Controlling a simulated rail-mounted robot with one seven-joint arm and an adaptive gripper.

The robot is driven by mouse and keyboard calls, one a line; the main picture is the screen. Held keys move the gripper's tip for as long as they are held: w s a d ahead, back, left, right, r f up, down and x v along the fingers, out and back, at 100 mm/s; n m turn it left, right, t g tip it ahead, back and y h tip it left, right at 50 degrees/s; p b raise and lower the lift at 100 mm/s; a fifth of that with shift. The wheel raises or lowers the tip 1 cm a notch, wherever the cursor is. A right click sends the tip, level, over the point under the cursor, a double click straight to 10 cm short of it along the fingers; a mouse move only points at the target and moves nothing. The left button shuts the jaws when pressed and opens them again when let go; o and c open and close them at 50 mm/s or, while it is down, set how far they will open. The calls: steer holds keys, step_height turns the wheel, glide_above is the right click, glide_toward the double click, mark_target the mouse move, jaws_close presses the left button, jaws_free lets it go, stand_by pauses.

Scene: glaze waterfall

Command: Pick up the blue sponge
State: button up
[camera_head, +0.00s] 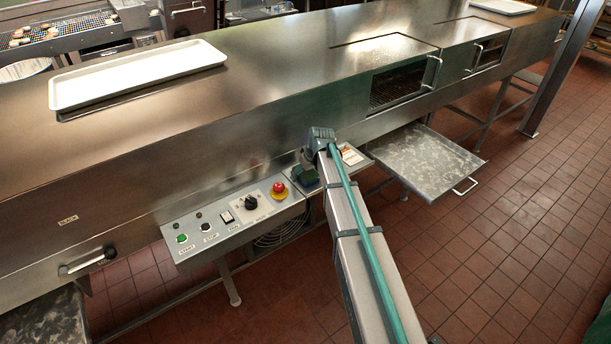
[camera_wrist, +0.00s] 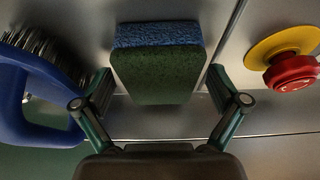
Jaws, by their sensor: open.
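The sponge (camera_wrist: 157,72) is in the upper middle of the wrist view, with a blue strip along its top edge and a dark green face below. My gripper (camera_wrist: 160,82) is open, with one finger on each side of the sponge and visible gaps between. I cannot tell how far the fingertips are above the shelf. In the head view, a small dark shape by the end of my arm is too unclear to tell sponge from gripper.
A blue brush (camera_wrist: 38,95) with dark bristles lies close to the left finger. A red emergency stop button (camera_wrist: 292,73) on a yellow ring is to the right, on the control panel (camera_head: 235,215). The metal oven (camera_head: 250,100) stands behind the shelf.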

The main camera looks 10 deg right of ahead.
steer(key=c, duration=0.8)
steer(key=shift+r, duration=0.15)
steer(key=shift+r+p, duration=0.2)
steer(key=shift+p, duration=0.1)
steer(key=shift+r+b, duration=0.45)
steer(key=shift+b, duration=0.05)
steer(key=s+d+r+b, duration=0.1)
steer(key=s+r+b, duration=0.3)
steer(key=s+r, duration=0.8)
steer(key=shift+s, duration=1)
